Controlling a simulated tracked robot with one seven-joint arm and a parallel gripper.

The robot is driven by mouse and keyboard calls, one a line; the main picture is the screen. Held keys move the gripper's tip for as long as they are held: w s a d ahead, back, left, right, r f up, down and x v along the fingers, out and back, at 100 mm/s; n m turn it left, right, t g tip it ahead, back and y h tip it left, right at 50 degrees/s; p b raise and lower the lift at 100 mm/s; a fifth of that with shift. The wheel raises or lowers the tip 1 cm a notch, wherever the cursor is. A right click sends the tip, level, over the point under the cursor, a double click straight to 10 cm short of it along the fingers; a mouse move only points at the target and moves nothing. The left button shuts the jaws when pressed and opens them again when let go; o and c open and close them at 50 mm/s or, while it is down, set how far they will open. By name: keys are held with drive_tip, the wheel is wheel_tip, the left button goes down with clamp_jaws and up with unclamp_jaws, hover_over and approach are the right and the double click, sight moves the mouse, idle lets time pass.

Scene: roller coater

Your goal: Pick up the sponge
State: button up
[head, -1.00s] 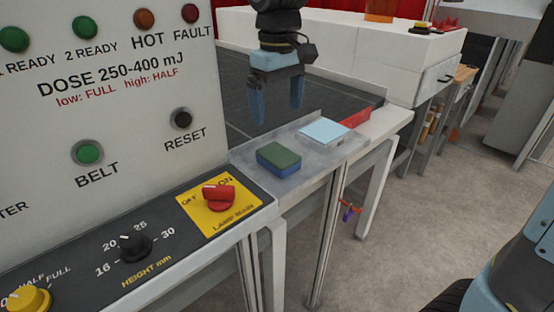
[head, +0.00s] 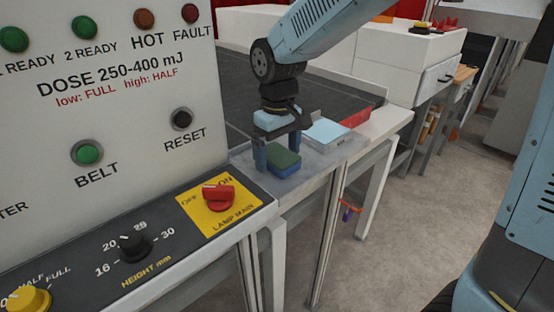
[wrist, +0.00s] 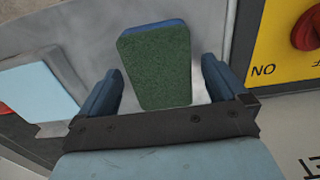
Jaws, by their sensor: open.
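The sponge (head: 279,163) is a block with a green top and a blue lower layer, lying on the grey metal ledge (head: 297,182) beside the control panel. My gripper (head: 278,157) is open and lowered over it, with one blue finger at its left and the other at its back right. In the wrist view the sponge (wrist: 158,65) lies between and ahead of the two fingers (wrist: 163,92), with a gap on each side. Whether the fingertips touch the ledge cannot be told.
A light blue pad (head: 326,132) lies to the right of the sponge, with a red piece (head: 355,117) behind it. The control panel's red lamp knob (head: 218,196) stands to the left, near the ledge. The dark belt (head: 322,93) lies behind.

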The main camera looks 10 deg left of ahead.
sight(278, 153)
drive_tip(key=shift+f, duration=0.3)
drive_tip(key=shift+c, duration=0.3)
drive_tip(key=c, duration=1)
drive_tip(key=shift+r, duration=0.2)
drive_tip(key=shift+r, duration=0.3)
wheel_tip(278, 153, up, 3)
drive_tip(key=shift+f, duration=0.2)
drive_tip(key=s+r, duration=0.2)
drive_tip(key=s+d+r, duration=0.1)
drive_tip(key=s+r, duration=0.1)
drive_tip(key=shift+d+r, duration=0.2)
drive_tip(key=shift+r, duration=0.15)
drive_tip(key=s+d+r, duration=0.1)
drive_tip(key=s, duration=0.2)
drive_tip(key=s+d+r, duration=0.1)
drive_tip(key=s+r, duration=0.1)
drive_tip(key=s, duration=0.1)
drive_tip(key=s+d+r, duration=0.1)
drive_tip(key=s, duration=0.2)
drive_tip(key=shift+s+d+r, duration=0.1)
drive_tip(key=shift+s+r, duration=0.05)
drive_tip(key=shift+r, duration=0.25)
